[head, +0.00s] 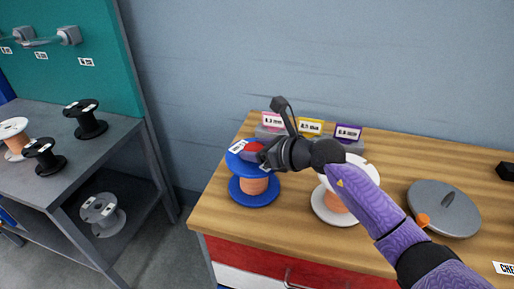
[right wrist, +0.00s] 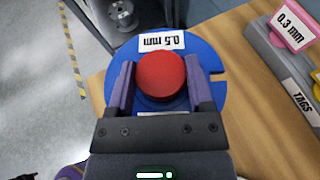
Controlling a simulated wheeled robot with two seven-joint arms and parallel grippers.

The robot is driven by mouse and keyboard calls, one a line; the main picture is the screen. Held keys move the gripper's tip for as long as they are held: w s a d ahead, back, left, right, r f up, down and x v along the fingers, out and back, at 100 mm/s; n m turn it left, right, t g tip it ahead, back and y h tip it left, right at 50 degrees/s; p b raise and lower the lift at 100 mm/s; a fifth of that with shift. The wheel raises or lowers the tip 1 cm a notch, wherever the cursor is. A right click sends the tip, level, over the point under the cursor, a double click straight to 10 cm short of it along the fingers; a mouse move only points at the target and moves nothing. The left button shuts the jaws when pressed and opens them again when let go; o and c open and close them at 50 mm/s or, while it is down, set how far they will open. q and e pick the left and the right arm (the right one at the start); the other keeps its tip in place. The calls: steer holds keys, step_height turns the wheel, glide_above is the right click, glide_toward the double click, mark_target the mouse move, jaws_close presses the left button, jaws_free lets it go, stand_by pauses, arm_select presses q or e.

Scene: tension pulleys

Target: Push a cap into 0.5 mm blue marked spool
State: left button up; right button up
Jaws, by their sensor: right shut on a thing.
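The blue spool (head: 255,188) stands upright on the wooden table, with copper-coloured winding between its flanges. A round red cap (right wrist: 160,75) is over the middle of the blue top flange. My right gripper (right wrist: 163,84) is shut on the cap, one finger on each side. In the head view the right gripper (head: 268,152) is at the spool's top and partly covers it. How deep the cap sits is hidden. My left gripper is not in view.
A white spool (head: 333,208) stands to the right, partly behind my right arm. A grey lidded disc (head: 444,208) is further right. Coloured tags (head: 311,127) stand in a holder behind. A grey shelf (head: 70,165) at left holds several spools.

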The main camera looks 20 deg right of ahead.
steer(key=shift+s+f, duration=0.1)
steer(key=shift+f, duration=0.3)
steer(key=o, duration=1.2)
steer(key=shift+f, duration=0.1)
steer(key=shift+s, duration=0.15)
steer(key=p+v, duration=0.1)
steer(key=v, duration=0.4)
steer(key=r+p+v, duration=0.1)
steer(key=p+v, duration=0.1)
steer(key=v, duration=0.3)
steer(key=shift+w, duration=0.25)
